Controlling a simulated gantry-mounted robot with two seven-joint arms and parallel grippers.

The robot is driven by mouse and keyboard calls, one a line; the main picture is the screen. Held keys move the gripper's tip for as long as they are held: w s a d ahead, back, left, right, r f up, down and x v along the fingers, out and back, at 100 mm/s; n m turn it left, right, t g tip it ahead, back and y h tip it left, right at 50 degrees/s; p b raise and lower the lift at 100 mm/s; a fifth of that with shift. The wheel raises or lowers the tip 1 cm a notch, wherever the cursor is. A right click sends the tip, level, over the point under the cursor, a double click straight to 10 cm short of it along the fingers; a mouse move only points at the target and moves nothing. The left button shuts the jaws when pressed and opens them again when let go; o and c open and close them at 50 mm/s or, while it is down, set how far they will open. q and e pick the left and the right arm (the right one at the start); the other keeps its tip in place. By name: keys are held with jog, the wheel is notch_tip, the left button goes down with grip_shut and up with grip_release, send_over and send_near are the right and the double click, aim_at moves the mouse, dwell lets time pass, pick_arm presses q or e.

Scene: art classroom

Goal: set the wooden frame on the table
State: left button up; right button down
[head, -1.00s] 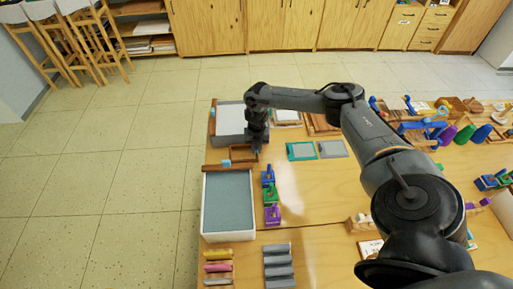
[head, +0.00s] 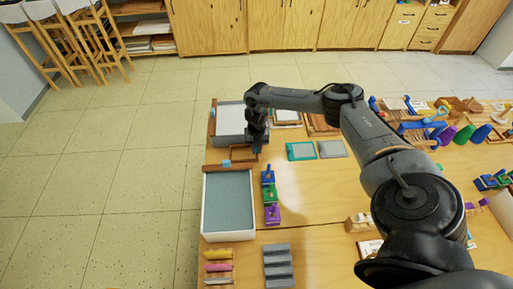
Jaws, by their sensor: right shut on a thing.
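The small brown wooden frame (head: 241,154) is at the left part of the table, between two trays. My right gripper (head: 257,151) points down at the frame's right end and is shut on it. The fingertips are small and dark, so the exact grip is hard to see. The frame looks low and about level with the tabletop; I cannot tell whether it touches. The wooden table (head: 310,195) extends to the right and toward me. My left gripper is not in view.
A white-walled tray with a blue-grey bed (head: 228,203) lies just in front of the frame, and a similar grey tray (head: 229,122) behind it. Blue, green and purple stamp-like tools (head: 271,196) stand nearby. A teal frame (head: 301,151) lies right of the gripper, with bare tabletop between.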

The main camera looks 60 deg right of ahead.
jog(key=shift+f, duration=0.45)
dwell(0.3)
dwell(0.4)
jog(key=c, duration=1.1)
grip_release()
jog(key=shift+o, duration=0.2)
jog(key=shift+r, duration=0.45)
notch_tip(320, 180, up, 10)
jog(key=shift+f+p, duration=0.1)
jog(key=shift+p, duration=0.7)
